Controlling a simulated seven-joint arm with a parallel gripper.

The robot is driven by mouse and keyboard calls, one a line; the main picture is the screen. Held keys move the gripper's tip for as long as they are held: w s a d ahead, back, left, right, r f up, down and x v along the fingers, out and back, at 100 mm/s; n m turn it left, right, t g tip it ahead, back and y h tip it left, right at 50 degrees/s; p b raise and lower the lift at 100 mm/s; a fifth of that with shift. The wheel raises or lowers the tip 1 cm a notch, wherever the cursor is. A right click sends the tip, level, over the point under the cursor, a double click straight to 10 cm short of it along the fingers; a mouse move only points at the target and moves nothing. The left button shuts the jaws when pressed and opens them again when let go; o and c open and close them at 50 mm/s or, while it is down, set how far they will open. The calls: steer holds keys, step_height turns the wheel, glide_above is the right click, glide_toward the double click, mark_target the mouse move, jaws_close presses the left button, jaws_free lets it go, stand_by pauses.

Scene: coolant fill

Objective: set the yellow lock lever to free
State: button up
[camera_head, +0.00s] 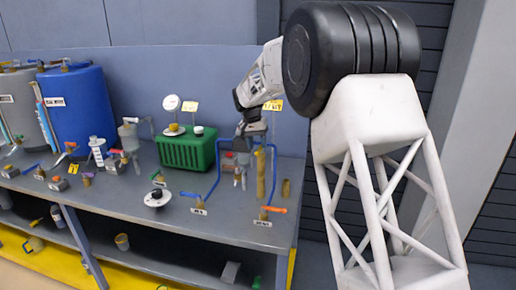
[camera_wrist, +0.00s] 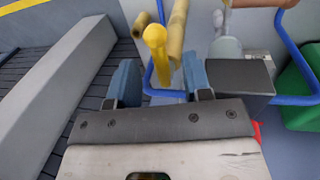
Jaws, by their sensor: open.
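A bright yellow lever with a rounded end (camera_wrist: 156,45) shows in the wrist view, in the gap between my two blue fingertips. My gripper (camera_wrist: 160,80) is open, with one finger to each side of the lever's line. I cannot tell whether either finger touches it. The lever's base and any free or lock marking are not readable. In the head view my gripper (camera_head: 246,130) is above the right end of the bench, near a tall yellowish post (camera_head: 261,172). I cannot tell whether this post is the lever.
Blue pipes (camera_head: 216,170) run beside the post, and a green crate (camera_head: 184,152) stands to the left. Brass cylinders (camera_wrist: 177,28) are close to the lever.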

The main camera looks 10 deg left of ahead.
steer(key=shift+d+f, duration=0.2)
steer(key=shift+f, duration=0.65)
steer(key=shift+c, duration=0.3)
jaws_close()
steer(key=shift+n, duration=0.3)
steer(key=w+d+n, duration=0.1)
steer(key=n, duration=0.4)
steer(key=w+d+n+t+y, duration=0.1)
steer(key=n, duration=0.5)
steer(key=w+d+n+t+y, duration=0.1)
steer(key=d+n, duration=0.1)
steer(key=n, duration=0.4)
steer(key=shift+w, duration=0.25)
steer(key=shift+n, duration=0.3)
